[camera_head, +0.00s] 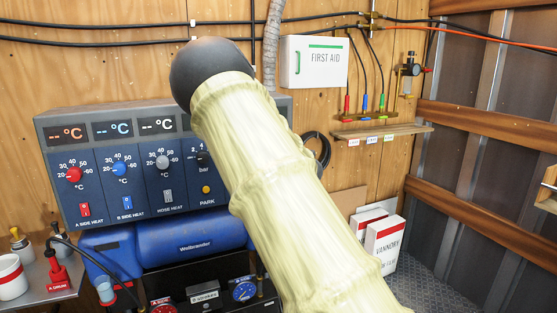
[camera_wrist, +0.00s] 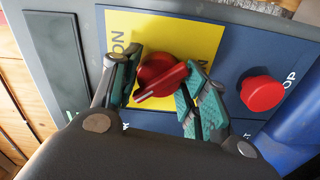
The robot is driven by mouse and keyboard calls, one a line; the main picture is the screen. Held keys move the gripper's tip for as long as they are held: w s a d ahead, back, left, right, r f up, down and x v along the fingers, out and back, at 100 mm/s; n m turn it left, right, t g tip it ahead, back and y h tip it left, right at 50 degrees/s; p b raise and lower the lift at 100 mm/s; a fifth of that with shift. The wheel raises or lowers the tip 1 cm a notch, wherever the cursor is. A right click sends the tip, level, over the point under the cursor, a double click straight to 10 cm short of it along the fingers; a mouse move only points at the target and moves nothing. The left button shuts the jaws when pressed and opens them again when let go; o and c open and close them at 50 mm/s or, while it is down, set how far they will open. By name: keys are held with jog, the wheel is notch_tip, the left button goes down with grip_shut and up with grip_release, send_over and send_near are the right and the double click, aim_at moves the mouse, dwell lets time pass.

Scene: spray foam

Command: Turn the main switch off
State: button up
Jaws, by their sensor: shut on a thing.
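The main switch, a red rotary knob (camera_wrist: 157,70) on a yellow plate (camera_wrist: 180,38), is in the middle of the wrist view. Its raised handle, marked with a white line, slants from upper right to lower left. My gripper (camera_wrist: 165,84) has one green-padded finger on each side of the knob and is shut on its handle. Lettering ending in "ON" shows at the plate's left, and more letters at its right are partly hidden by a finger. In the head view my pale-sleeved arm hides the switch and the gripper.
A red stop button (camera_wrist: 262,93) sits close to the right of the right finger. In the head view, a heater control panel (camera_head: 100,125) with dials is left of my arm. A first aid box (camera_head: 314,62) and a small shelf (camera_head: 382,132) are on the wall behind.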

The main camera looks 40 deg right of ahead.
jog(key=shift+o, duration=0.4)
jog(key=shift+f+n+b, duration=0.15)
jog(key=shift+n+b, duration=0.75)
jog(key=shift+n, duration=0.1)
jog(key=o, duration=1)
jog(key=shift+c, duration=0.2)
jog(key=shift+s, duration=0.1)
jog(key=v, duration=1.1)
jog(key=shift+s, duration=0.4)
jog(key=shift+a, duration=0.15)
